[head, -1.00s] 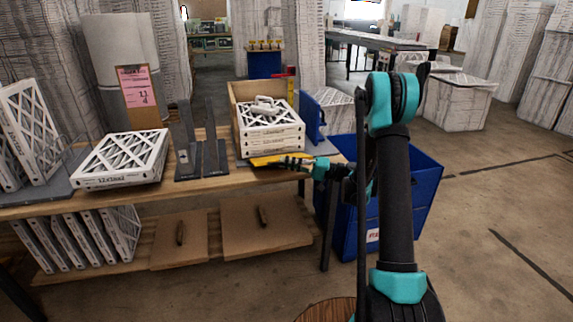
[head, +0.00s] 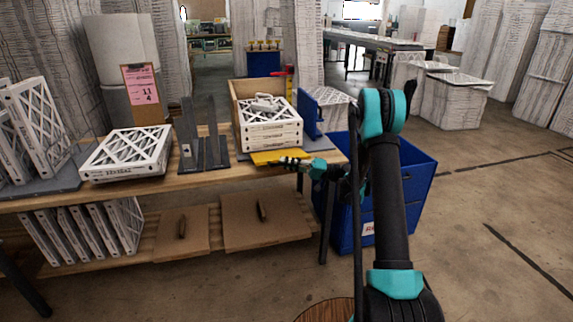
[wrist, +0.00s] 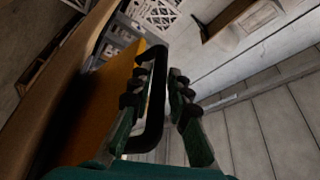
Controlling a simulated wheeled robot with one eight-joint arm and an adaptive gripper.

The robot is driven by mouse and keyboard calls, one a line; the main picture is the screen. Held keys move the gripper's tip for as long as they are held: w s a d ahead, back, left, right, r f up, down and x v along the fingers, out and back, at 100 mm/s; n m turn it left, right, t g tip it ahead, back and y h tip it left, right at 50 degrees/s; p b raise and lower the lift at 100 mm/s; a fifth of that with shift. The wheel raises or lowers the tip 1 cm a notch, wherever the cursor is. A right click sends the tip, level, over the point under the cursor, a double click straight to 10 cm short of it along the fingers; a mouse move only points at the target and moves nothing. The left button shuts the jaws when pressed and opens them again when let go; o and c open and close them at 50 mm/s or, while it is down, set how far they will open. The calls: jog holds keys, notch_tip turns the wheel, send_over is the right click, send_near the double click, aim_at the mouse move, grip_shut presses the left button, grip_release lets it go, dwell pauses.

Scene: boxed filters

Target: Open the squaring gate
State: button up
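The squaring gate appears to be the yellow panel (head: 268,157) at the bench's front edge, below the filter stack; it looks shut. In the wrist view the yellow-orange panel (wrist: 103,100) carries a black bow handle (wrist: 157,100). My gripper (head: 284,162) is at the panel's front. In the wrist view my gripper (wrist: 168,82) has its fingers apart, one on each side of the handle bar.
A blue upright plate (head: 309,115) stands right of the stack. A blue bin (head: 417,185) stands on the floor by the bench's right end, behind my arm. Dark upright brackets (head: 203,155) and a flat filter (head: 125,153) are to the left on the bench (head: 60,203).

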jog(key=shift+o, duration=1.3)
jog(key=v, duration=1.2)
jog(key=shift+c, duration=0.5)
